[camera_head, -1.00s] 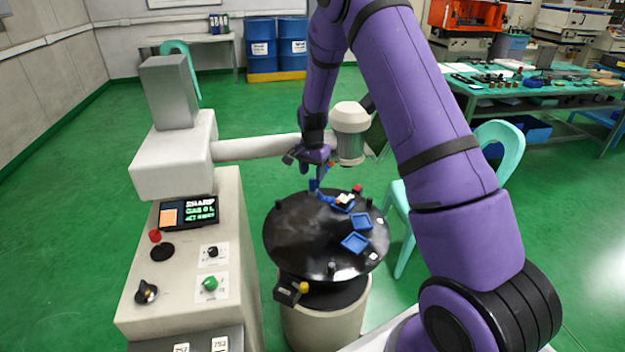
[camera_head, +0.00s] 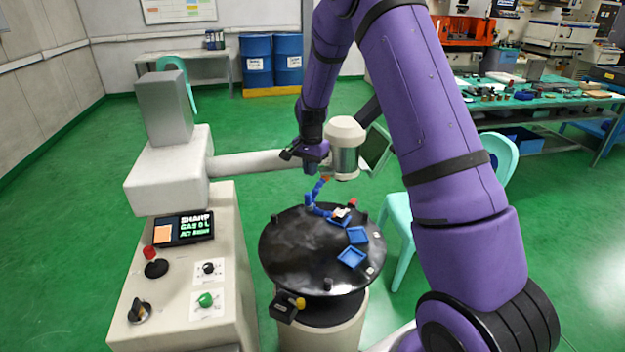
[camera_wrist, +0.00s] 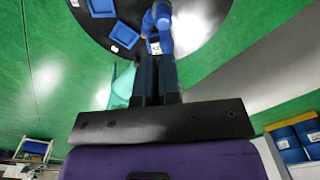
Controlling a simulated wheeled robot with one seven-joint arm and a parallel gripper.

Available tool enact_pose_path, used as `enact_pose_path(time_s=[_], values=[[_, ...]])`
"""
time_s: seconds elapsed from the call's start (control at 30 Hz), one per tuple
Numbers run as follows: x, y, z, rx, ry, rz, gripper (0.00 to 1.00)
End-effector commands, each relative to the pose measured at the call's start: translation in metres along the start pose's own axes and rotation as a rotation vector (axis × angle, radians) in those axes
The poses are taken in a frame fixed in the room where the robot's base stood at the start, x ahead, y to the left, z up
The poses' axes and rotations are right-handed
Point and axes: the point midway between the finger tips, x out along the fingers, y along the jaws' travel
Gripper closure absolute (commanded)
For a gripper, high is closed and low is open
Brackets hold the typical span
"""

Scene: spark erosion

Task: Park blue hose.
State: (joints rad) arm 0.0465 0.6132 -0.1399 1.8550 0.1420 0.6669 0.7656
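The blue hose (camera_head: 314,198) is a jointed segment line rising from the far side of the round black table, with a small orange part near its upper end. It also shows just beyond my fingertips in the wrist view (camera_wrist: 160,22). My gripper (camera_head: 317,168) is above the hose, near its upper end. In the wrist view its two dark fingers (camera_wrist: 157,62) lie close together with only a thin gap. I see no hose clearly between them, and cannot tell whether they touch it.
The black table (camera_head: 290,255) carries blue trays (camera_head: 351,258), a red knob (camera_head: 352,203) and small posts. A pale machine head (camera_head: 345,150) on a horizontal arm stands close beside my gripper. A control console (camera_head: 180,285) is at left, and a turquoise chair (camera_head: 400,215) at right.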

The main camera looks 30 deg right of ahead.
Motion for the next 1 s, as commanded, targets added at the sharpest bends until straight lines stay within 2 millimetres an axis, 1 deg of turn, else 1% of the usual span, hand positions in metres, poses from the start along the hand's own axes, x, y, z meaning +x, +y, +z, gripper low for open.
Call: enact_pose_path(time_s=[0.1, 0.23, 0.33, 0.47, 0.7, 0.8, 1.0], values=[[0.013, 0.020, -0.008, -0.025, 0.008, -0.035, 1.00], [0.027, 0.043, -0.012, -0.077, 0.030, -0.096, 1.00], [0.035, 0.058, -0.014, -0.120, 0.054, -0.148, 1.00], [0.039, 0.076, -0.012, -0.178, 0.094, -0.221, 1.00], [0.034, 0.102, -0.005, -0.280, 0.195, -0.365, 1.00], [0.028, 0.111, 0.000, -0.321, 0.244, -0.423, 1.00], [0.015, 0.121, 0.007, -0.377, 0.324, -0.503, 1.00]])
